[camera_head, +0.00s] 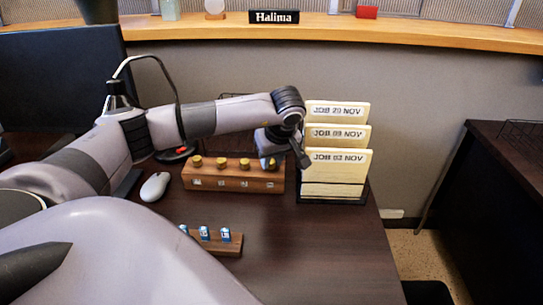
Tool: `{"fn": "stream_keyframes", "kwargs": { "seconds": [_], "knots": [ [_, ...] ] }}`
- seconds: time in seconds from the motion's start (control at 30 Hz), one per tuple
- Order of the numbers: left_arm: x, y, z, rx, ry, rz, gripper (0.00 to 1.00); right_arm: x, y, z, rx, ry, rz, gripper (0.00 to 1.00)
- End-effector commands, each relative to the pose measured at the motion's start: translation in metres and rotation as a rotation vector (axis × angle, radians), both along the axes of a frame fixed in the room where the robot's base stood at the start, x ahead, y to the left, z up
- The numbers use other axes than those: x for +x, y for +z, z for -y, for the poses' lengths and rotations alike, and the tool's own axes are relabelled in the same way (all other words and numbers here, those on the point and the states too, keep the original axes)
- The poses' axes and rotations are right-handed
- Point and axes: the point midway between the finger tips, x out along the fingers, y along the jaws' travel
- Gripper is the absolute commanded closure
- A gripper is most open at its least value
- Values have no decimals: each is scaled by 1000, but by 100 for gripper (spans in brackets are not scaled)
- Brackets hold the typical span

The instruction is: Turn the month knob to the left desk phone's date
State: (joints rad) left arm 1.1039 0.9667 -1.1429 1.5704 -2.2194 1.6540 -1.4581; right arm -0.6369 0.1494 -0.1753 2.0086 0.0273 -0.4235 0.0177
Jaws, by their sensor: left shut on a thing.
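A wooden block (233,185) on the dark desk carries a row of brass knobs, with a small pale label under each. Three knobs (221,163) show clearly at its left and middle. The rightmost knob is mostly hidden behind my left gripper (270,160). My left arm comes in from the left, and the gripper points down at the block's right end, shut on that rightmost knob. The labels are too small to read. I cannot make out a desk phone's date. My right gripper is not in view.
A white mouse (155,187) lies left of the block. A small wooden holder (228,248) with blue pieces lies nearer. The desk's right front is clear.

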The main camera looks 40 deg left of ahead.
Motion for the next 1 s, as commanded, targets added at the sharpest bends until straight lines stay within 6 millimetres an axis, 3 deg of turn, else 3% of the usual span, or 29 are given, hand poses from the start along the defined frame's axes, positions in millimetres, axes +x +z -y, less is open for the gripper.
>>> {"fn": "stream_keyframes", "kwargs": {
  "seconds": [0.6, 0.63, 0.7, 1.0],
  "knots": [
    [1, 1, 0, 1, 58, 3, 100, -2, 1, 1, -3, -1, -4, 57],
    [1, 1, -1, 1, 58, 3, 71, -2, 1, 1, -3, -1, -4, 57],
    [1, 1, 0, 1, 58, 3, 48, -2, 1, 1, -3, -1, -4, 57],
    [1, 2, 0, 0, 57, 2, 48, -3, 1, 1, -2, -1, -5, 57]
  ]
}}
